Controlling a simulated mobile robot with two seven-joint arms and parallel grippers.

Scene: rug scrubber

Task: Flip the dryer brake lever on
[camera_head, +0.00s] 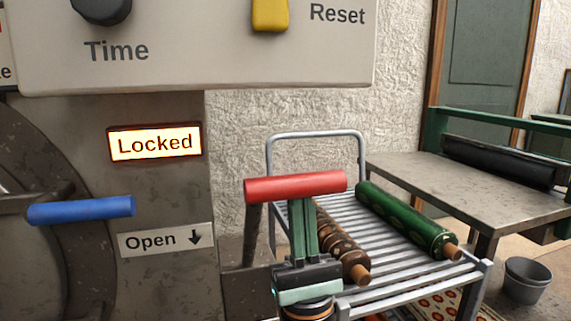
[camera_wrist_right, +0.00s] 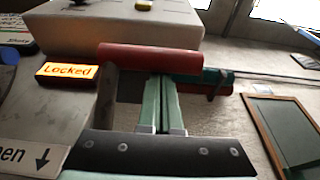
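The brake lever is a dark post with a horizontal red grip (camera_head: 295,187) at the dryer's right side; the red grip also shows in the right wrist view (camera_wrist_right: 150,60). My right gripper (camera_head: 302,205) has its two green fingers side by side, shut with almost no gap between them. They point up at the grip's underside, and their tips end at or behind it. In the right wrist view the fingers (camera_wrist_right: 164,80) meet the grip's lower edge; I cannot tell whether they touch. My left gripper is not in view.
The dryer shows a lit "Locked" sign (camera_head: 155,143), a blue handle (camera_head: 82,209) and an "Open" label (camera_head: 166,240). A metal cart (camera_head: 318,135) with a green roll (camera_head: 405,218) and a brown roll (camera_head: 341,248) stands behind the gripper. A table (camera_head: 465,185) and bucket (camera_head: 525,283) are right.

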